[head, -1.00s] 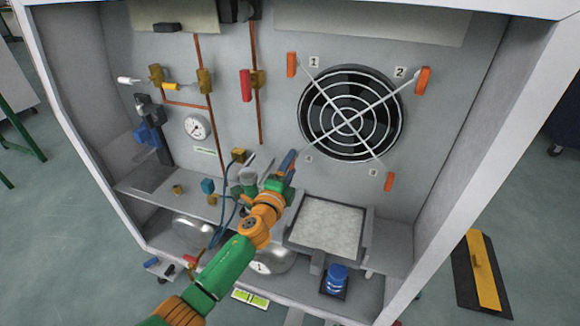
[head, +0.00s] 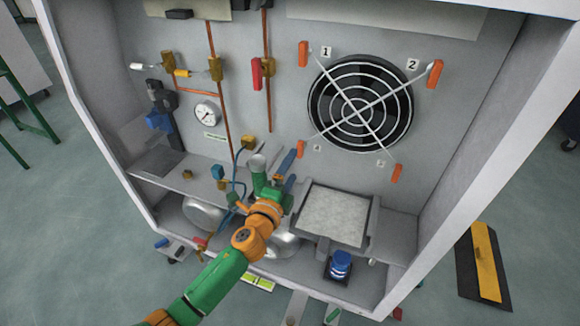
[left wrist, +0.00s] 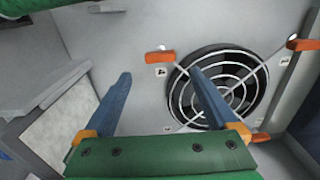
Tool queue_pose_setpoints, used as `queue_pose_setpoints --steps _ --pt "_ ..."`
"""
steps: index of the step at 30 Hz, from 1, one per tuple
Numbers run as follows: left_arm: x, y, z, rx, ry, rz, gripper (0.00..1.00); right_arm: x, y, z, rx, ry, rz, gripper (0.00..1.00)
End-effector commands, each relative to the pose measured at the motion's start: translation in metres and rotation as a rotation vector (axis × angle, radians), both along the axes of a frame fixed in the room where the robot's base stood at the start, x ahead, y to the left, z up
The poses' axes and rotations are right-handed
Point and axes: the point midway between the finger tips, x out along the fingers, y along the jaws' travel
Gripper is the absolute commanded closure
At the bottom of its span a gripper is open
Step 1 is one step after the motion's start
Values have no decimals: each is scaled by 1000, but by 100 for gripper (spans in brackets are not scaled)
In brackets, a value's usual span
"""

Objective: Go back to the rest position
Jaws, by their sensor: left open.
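My left arm, green and orange, comes in from the lower left in the head view. Its gripper (head: 281,172) is in front of the cabinet, below and left of the round fan (head: 360,105). In the left wrist view, the two blue fingers of my left gripper (left wrist: 160,78) stand wide apart with nothing between them. The fan (left wrist: 216,92) shows behind the right finger. My right gripper is not in either view.
The grey cabinet holds a pressure gauge (head: 206,113), copper pipes, a shelf with a pale square panel (head: 334,215), and a blue-capped item (head: 341,263) below. A black and yellow ramp (head: 484,265) lies on the floor at right. Open floor shows on both sides.

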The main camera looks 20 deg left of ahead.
Motion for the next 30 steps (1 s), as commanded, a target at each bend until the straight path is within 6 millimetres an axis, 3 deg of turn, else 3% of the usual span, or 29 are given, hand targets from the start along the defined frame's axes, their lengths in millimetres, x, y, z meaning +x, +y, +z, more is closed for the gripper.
queue_pose_setpoints --steps 3,17,20,23,27,30 --pt "-10 1 0 1 0 1 7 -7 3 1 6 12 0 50" --pt "-18 6 -7 -65 31 39 7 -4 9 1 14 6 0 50" --pt "-52 28 -40 -346 178 206 7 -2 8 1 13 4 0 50" --pt "-102 41 -81 -632 371 391 7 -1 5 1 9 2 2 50" --pt "-165 38 -119 -883 592 576 7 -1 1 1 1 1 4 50" --pt "-205 29 -135 -1004 727 676 7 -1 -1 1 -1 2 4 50"
